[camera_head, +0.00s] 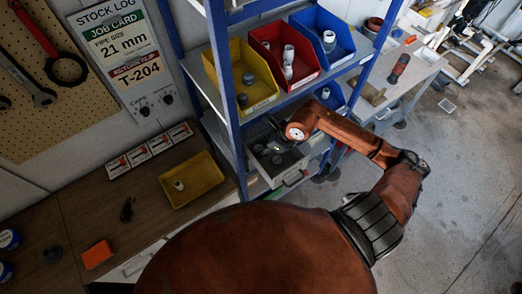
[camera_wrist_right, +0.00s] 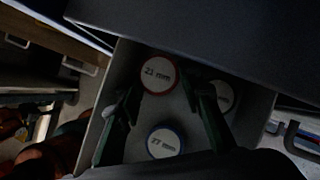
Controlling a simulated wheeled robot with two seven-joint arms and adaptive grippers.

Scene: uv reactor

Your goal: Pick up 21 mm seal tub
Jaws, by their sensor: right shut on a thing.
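A round tub with a red-rimmed white lid (camera_wrist_right: 158,74) sits between the fingers of my right gripper (camera_wrist_right: 158,92) in the right wrist view. Its label looks like "21 mm", though the middle digit is blurry. The fingers are shut on it, and it is still within the drawer's outline. A blue-rimmed "27 mm" tub (camera_wrist_right: 164,143) is nearer the camera. Another white-lidded tub (camera_wrist_right: 222,96) is partly hidden behind the right finger. In the head view my right arm reaches to the open grey drawer (camera_head: 291,178). My left gripper is not in view.
The shelf above holds yellow (camera_head: 240,78), red (camera_head: 285,55) and blue (camera_head: 324,36) bins. A blue post (camera_head: 234,110) stands left of the drawer. A yellow tray (camera_head: 192,180) is on the wooden bench. The job card (camera_head: 122,50) reads 21 mm.

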